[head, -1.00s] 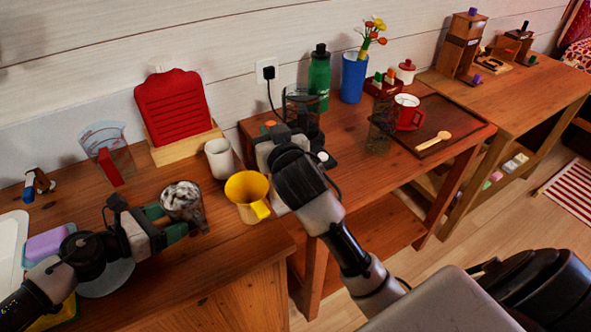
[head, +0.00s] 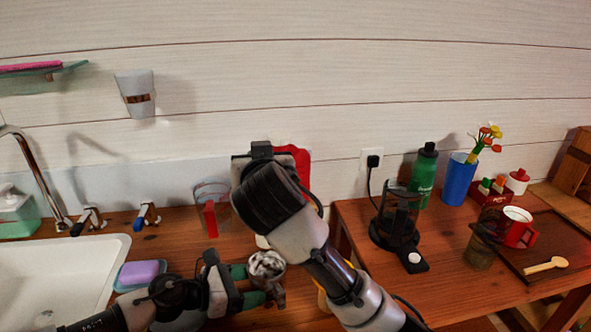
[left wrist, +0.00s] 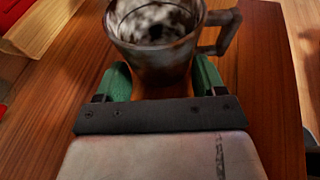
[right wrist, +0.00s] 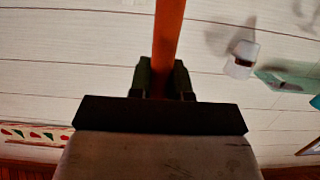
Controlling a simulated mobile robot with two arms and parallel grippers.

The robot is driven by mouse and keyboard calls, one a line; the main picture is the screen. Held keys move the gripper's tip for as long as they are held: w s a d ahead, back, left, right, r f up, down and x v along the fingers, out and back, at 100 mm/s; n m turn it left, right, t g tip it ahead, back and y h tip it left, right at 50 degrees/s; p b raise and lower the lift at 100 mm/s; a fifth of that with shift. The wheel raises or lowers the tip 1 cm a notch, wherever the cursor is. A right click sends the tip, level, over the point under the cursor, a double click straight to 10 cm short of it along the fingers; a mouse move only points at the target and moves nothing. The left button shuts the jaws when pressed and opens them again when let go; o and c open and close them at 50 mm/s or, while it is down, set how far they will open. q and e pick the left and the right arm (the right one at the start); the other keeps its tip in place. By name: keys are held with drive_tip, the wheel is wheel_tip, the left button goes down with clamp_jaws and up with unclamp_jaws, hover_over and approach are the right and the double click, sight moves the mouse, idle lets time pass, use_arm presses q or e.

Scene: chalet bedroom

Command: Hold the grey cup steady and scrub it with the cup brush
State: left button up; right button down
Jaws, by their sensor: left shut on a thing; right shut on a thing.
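The grey cup (head: 267,264), mottled white and dark, is upright at the counter's front, between the green fingers of my left gripper (head: 252,284). In the left wrist view the cup (left wrist: 155,52) shows its open mouth and a handle at the right; I cannot tell whether its base touches the counter. My right gripper (head: 262,148) is raised behind and above the cup, before the red rack. In the right wrist view it (right wrist: 161,78) is shut on an orange-red handle (right wrist: 168,35), likely the cup brush's. The brush head is out of view.
A sink (head: 70,275) and a purple sponge (head: 140,272) are at left. A clear jug (head: 211,205) and a red rack (head: 298,165) stand behind. The side table (head: 450,290) holds a black appliance (head: 397,225) and a green bottle (head: 424,172). My right arm hides most of the yellow mug.

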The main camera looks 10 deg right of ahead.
drive_tip(key=shift+s+a, duration=0.1)
drive_tip(key=shift+a, duration=0.15)
drive_tip(key=shift+f, duration=0.1)
wheel_tip(320, 180, down, 9)
idle(0.6)
drive_tip(key=shift+s+a, duration=0.25)
drive_tip(key=shift+a, duration=0.4)
idle(1.3)
